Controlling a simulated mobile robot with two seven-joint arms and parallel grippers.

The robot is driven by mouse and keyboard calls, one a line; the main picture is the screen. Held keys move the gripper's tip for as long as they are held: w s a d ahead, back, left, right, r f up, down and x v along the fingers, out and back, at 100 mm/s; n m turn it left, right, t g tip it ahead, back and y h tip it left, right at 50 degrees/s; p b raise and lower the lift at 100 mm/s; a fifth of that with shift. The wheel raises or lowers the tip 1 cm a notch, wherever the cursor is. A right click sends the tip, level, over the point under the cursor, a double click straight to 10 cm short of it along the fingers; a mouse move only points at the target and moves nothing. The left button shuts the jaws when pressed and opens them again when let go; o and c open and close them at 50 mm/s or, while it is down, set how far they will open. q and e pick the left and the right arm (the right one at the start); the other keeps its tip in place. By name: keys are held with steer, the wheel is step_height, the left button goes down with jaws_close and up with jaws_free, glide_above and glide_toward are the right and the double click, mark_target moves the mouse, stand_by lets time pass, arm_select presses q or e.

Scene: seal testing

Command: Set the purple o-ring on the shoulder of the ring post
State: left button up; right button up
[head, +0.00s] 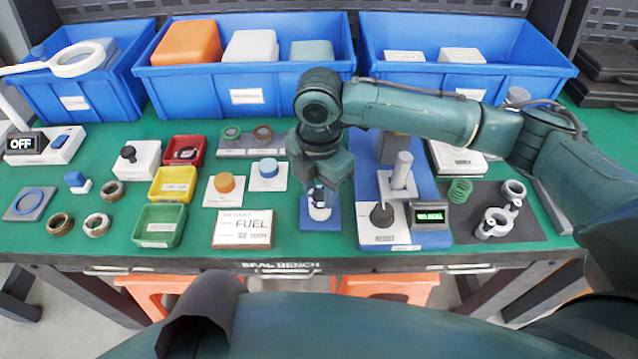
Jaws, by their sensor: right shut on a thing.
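My right gripper (318,188) reaches down over a small blue base left of the large blue plate. It is shut on the purple o-ring (318,194), of which only a small dark purple part shows between the fingers. Directly below is a white post (320,212), which looks like the ring post, standing on the small blue base (320,225). The gripper hides the post's top, so I cannot tell whether the ring is around it or touches its shoulder. My left gripper is not in view.
Right of the post, the large blue plate (425,190) carries a grey cylinder (402,170) and a black-knobbed box (382,220). Blue bins (245,85) line the back.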

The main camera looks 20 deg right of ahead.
steer(key=shift+f, duration=0.3)
steer(key=o, duration=0.9)
steer(key=shift+c, duration=0.2)
